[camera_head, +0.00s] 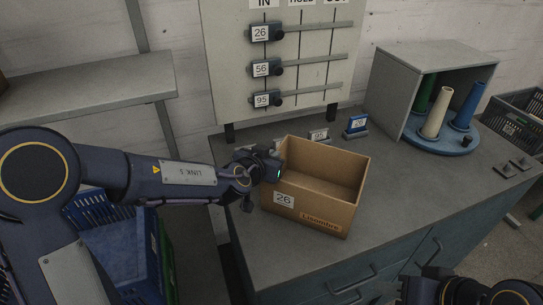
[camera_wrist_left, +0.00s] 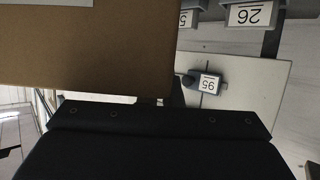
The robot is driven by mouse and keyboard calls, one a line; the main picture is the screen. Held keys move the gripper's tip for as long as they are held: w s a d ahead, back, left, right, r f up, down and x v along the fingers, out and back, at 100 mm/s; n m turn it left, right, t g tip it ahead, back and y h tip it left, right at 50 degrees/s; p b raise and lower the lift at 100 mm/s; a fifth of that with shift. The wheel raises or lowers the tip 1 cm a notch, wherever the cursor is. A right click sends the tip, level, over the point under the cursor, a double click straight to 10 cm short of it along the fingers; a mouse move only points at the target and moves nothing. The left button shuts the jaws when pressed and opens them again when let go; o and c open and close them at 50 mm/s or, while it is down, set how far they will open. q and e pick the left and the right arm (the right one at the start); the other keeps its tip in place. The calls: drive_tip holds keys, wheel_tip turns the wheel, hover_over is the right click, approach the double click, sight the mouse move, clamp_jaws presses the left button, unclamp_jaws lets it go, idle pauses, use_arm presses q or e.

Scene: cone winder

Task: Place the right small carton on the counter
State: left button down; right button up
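An open, empty brown carton (camera_head: 314,190) with a white "26" label on its front is over the middle of the grey counter (camera_head: 410,190). I cannot tell whether its base touches the counter or is slightly above it. My left gripper (camera_head: 272,170) is at the carton's left wall, against or very near it. Its fingertips are hidden, so its grip is unclear. In the left wrist view, the carton's brown wall (camera_wrist_left: 90,50) fills the upper left, close to the dark gripper body. My right gripper (camera_head: 470,291) shows partly at the bottom right, apart from the carton; its fingers are unclear.
A board (camera_head: 300,60) with labels 26, 56 and 95 stands behind the counter. A grey housing (camera_head: 402,75) with coloured cones is at the back right. A blue crate (camera_head: 125,255) is lower left. Counter right of the carton is clear.

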use_arm(q)
drive_tip(key=shift+f, duration=0.15)
drive_tip(key=c, duration=1.6)
unclamp_jaws()
drive_tip(key=shift+s+r, duration=0.1)
drive_tip(key=shift+r, duration=0.2)
drive_tip(key=b+v, duration=0.1)
drive_tip(key=v, duration=1)
drive_tip(key=shift+s+b, duration=0.3)
drive_tip(key=shift+b, duration=0.1)
drive_tip(key=shift+a, duration=0.15)
drive_tip(key=shift+s, duration=0.1)
